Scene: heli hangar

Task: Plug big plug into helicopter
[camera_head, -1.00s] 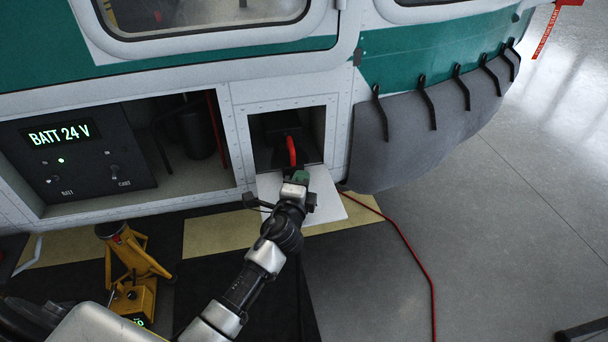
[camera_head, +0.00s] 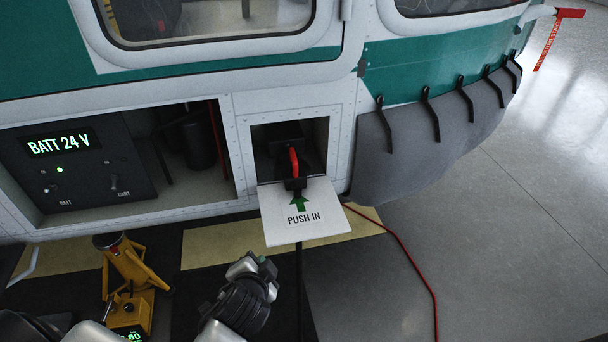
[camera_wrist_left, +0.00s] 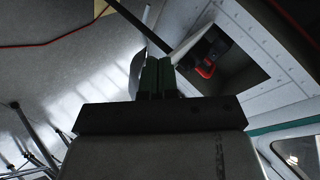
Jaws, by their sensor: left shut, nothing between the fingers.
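The big plug (camera_head: 294,168), black with a red handle, sits in the square recess (camera_head: 318,150) in the helicopter's side. Its black cable hangs down below the flap; how deep the plug is seated I cannot tell. The open white flap (camera_head: 280,228) carries a green arrow and "PUSH IN". My left gripper (camera_head: 262,262) is below and left of the flap, apart from the plug. In the left wrist view its fingers (camera_wrist_left: 158,78) are together and empty, and the plug's red handle (camera_wrist_left: 205,70) shows beyond them. My right gripper is not in view.
A battery panel (camera_head: 75,160) reading "BATT 24 V" sits in the open bay at left. A yellow jack (camera_head: 130,275) stands on the floor below it. A red cable (camera_head: 410,255) runs over the floor at right, which is otherwise largely clear.

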